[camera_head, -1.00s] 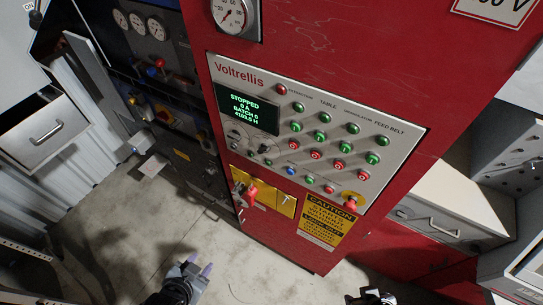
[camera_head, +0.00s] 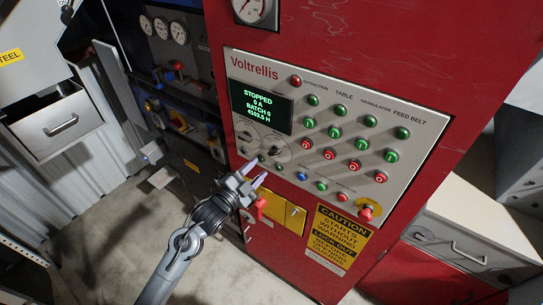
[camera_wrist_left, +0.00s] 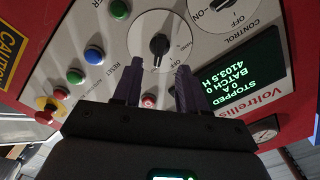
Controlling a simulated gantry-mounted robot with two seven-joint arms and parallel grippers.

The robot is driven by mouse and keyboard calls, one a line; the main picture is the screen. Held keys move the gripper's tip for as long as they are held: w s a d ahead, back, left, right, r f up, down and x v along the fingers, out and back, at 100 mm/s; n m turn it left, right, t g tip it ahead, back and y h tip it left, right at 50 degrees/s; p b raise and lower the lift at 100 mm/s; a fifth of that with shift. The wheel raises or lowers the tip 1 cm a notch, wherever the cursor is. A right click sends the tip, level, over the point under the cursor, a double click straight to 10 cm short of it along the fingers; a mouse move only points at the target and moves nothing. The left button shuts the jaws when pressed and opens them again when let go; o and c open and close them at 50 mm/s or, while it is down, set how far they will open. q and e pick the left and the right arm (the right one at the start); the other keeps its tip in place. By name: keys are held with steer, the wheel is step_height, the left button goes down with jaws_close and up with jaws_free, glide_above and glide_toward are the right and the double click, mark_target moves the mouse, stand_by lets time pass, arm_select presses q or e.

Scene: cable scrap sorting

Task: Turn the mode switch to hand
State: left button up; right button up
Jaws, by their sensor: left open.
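The mode switch, a black rotary knob on a pale round plate, shows in the left wrist view (camera_wrist_left: 160,43) just beyond my fingertips. Some position lettering shows around it, including OFF; I cannot read its setting surely. In the head view this knob (camera_head: 276,151) sits below the green display. My left gripper (camera_head: 258,174) is in front of the panel's lower left, below the knob. In the left wrist view the purple fingers of my left gripper (camera_wrist_left: 160,66) are apart with nothing between them, short of the knob. My right gripper is out of view.
The control rotary switch (camera_wrist_left: 222,10) is beside the mode switch. A red emergency stop (camera_head: 366,212) and several green and red buttons share the panel (camera_head: 415,165). A yellow plate (camera_head: 283,212) with a red handle (camera_head: 260,204) lies below. An open drawer (camera_head: 62,130) juts out at left.

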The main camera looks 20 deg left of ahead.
mark_target(272, 155)
arm_select(q)
steer(key=shift+p+x, duration=0.7)
steer(key=shift+x, duration=3.3)
steer(key=shift+c, duration=0.2)
jaws_close()
